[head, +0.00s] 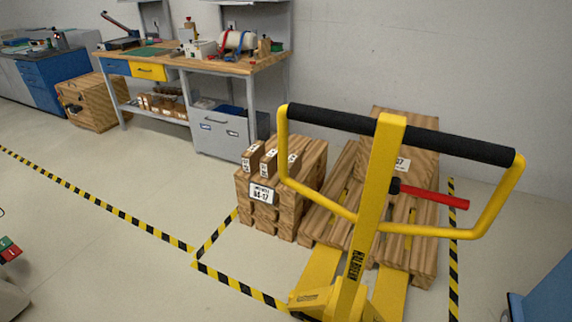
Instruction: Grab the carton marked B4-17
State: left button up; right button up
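A white sign (262,193) on the front of a wooden pallet stack (294,191) carries a code that looks like B4-17, though the small print is hard to read. On top of the stack stand small brown cartons with white labels: one at the left (253,157), one in the middle (269,163) and one farther right (292,165). Their labels are too small to read, so I cannot tell which carton is B4-17. Neither of my grippers can be made out in the head view.
A yellow pallet truck (375,190) with a black-gripped handle stands in front of more wooden pallets (334,208). Black-and-yellow floor tape (240,287) borders this area. A workbench (185,62) stands behind, left. A blue object (548,293) is at lower right.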

aim_at(268, 163)
jog(key=i+j+z, duration=0.25)
jog(key=j, duration=0.3)
jog(key=j+z, duration=0.3)
jog(key=j, duration=0.3)
jog(key=i+j+z, duration=0.1)
jog(key=j+z, duration=0.15)
jog(key=j, duration=0.4)
